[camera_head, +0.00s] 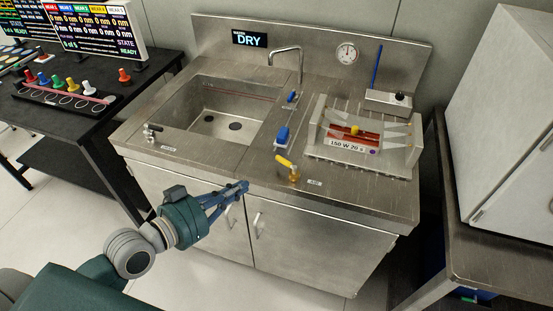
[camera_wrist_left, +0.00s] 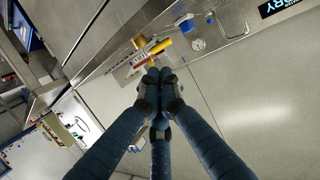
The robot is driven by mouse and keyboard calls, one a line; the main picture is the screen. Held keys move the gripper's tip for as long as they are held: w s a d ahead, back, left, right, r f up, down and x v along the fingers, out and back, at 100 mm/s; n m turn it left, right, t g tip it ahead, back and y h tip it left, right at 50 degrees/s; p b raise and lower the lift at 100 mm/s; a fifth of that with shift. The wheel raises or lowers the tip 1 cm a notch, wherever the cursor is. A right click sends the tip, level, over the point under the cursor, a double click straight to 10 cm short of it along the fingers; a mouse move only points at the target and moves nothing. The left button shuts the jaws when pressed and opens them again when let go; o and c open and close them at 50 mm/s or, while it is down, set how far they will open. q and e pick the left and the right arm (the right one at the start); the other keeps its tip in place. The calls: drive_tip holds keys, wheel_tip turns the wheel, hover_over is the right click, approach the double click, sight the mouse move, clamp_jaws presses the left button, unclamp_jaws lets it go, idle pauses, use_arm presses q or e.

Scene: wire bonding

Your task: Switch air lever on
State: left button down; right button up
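The air lever (camera_head: 284,161) is a yellow handle on a brass valve at the front of the steel counter, left of a small label (camera_head: 314,183). Its yellow handle also shows in the left wrist view (camera_wrist_left: 161,46), beyond my fingertips. My left gripper (camera_head: 243,186) is in front of the counter's front edge, left of the lever and apart from it. In the left wrist view its fingers (camera_wrist_left: 160,76) come together at the tips, with nothing visible held. My right gripper is not in view.
A sink (camera_head: 215,110) with a tap (camera_head: 287,52) is left of the lever. A blue-handled valve (camera_head: 282,136) stands behind it. A fixture labelled 150 W 20 s (camera_head: 345,146) sits to the right. A black table (camera_head: 60,130) is at the left, a white cabinet (camera_head: 510,120) at the right.

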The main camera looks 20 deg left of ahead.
use_arm(q)
drive_tip(key=p, duration=0.3)
approach(284, 161)
drive_tip(key=x, duration=0.6)
drive_tip(key=shift+w+f, duration=0.35)
drive_tip(key=shift+f, duration=0.05)
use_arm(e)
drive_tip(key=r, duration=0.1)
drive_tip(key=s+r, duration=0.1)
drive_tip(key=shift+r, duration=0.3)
